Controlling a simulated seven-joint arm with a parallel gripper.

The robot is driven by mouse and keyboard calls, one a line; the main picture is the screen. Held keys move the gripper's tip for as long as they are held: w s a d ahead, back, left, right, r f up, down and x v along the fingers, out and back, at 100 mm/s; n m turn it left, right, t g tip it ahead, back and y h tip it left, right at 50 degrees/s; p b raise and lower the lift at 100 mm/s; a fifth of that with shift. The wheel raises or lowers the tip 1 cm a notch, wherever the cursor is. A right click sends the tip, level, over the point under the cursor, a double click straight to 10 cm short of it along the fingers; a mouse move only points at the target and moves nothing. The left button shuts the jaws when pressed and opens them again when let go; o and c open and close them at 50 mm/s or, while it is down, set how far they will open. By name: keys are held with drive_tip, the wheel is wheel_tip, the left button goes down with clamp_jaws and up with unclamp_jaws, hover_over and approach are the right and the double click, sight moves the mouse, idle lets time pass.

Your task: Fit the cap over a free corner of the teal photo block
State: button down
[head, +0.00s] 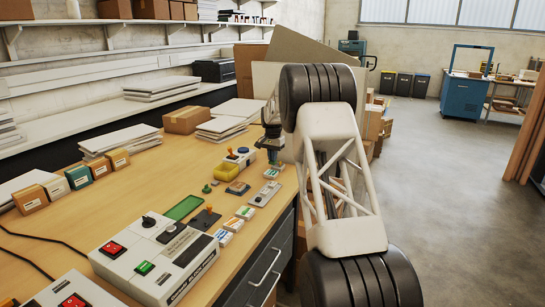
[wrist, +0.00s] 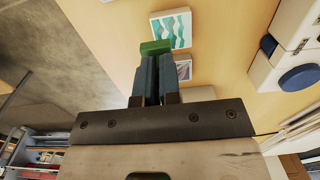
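In the wrist view, my gripper (wrist: 157,60) has its two blue-grey fingers close together on a small green cap (wrist: 155,47) at their tips. The teal photo block (wrist: 171,29), white-edged with teal and white waves, lies on the table just beyond the cap. The cap overlaps the block's near left corner in the picture; I cannot tell whether they touch. In the head view, my gripper (head: 273,156) points down near the table's right edge. A small pale block (head: 271,173) lies just below it and may be the teal one. The cap is not clear there.
A second photo block (wrist: 183,70) is partly hidden behind my fingers. A white device with a blue knob (wrist: 298,78) stands to the right. In the head view, a yellow tray (head: 226,172), a green tray (head: 184,208) and a laminator (head: 153,258) stand on the wooden table.

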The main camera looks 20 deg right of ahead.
sight(273, 163)
drive_tip(key=shift+f, duration=0.15)
drive_tip(key=shift+f, duration=2.85)
drive_tip(key=shift+f, duration=0.4)
idle(0.6)
drive_tip(key=c, duration=1.6)
unclamp_jaws()
drive_tip(key=shift+r, duration=0.3)
drive_tip(key=shift+r, duration=0.35)
drive_tip(key=shift+r, duration=0.85)
drive_tip(key=shift+o, duration=0.2)
drive_tip(key=o, duration=0.5)
